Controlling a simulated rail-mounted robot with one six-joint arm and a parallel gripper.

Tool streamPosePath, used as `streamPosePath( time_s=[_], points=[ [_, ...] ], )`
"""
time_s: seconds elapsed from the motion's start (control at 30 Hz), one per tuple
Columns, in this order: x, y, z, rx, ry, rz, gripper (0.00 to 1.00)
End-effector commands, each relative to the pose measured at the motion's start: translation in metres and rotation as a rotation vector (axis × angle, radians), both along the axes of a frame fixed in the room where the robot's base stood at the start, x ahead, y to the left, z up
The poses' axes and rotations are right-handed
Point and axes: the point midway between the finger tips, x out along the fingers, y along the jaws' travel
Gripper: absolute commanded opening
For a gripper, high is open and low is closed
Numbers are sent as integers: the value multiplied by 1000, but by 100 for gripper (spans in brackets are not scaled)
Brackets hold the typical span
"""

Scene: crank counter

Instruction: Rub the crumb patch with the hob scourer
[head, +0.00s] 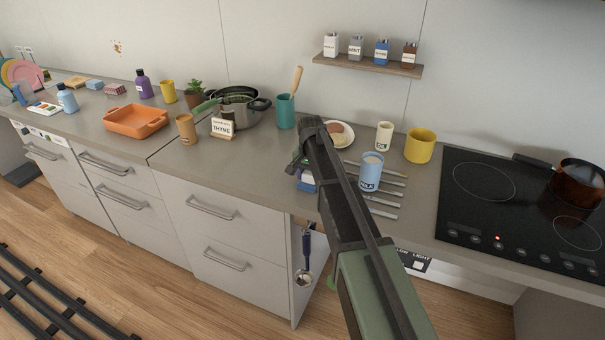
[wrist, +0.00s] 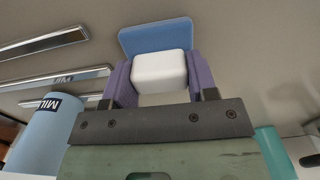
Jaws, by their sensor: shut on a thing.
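My gripper (head: 305,168) is over the counter, between the teal utensil pot and the milk cup. In the wrist view my gripper (wrist: 160,80) has its two purple fingers shut on the white block-shaped grip of a blue flat pad (wrist: 155,33), which looks like the hob scourer. The blue of the scourer (head: 306,187) shows below my gripper in the head view, partly hidden by the arm. I cannot tell whether the pad touches the counter. A small patch of brown specks (head: 117,47), which may be the crumb patch, is on the wall at the upper left.
The blue milk cup (head: 370,172) and several metal utensils (head: 378,198) lie close right of my gripper. Behind are a plate (head: 347,142) and teal pot (head: 286,112). A steel pot (head: 239,108), orange dish (head: 135,120) and bottles stand left; the hob (head: 480,200) is right.

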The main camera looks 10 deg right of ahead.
Motion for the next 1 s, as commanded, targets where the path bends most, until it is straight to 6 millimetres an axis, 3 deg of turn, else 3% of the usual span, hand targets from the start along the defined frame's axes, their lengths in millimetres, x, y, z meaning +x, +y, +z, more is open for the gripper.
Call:
streamPosePath(
  time_s=[0.23, 0.57, 0.83, 1.0],
  points=[
    [-5, -6, 0, -2, 1, -2, 34],
    [-24, -31, 2, -2, 2, -1, 34],
    [-24, -31, 3, -4, 6, -2, 28],
    [-13, -18, 2, -4, 5, 0, 27]
  ],
)
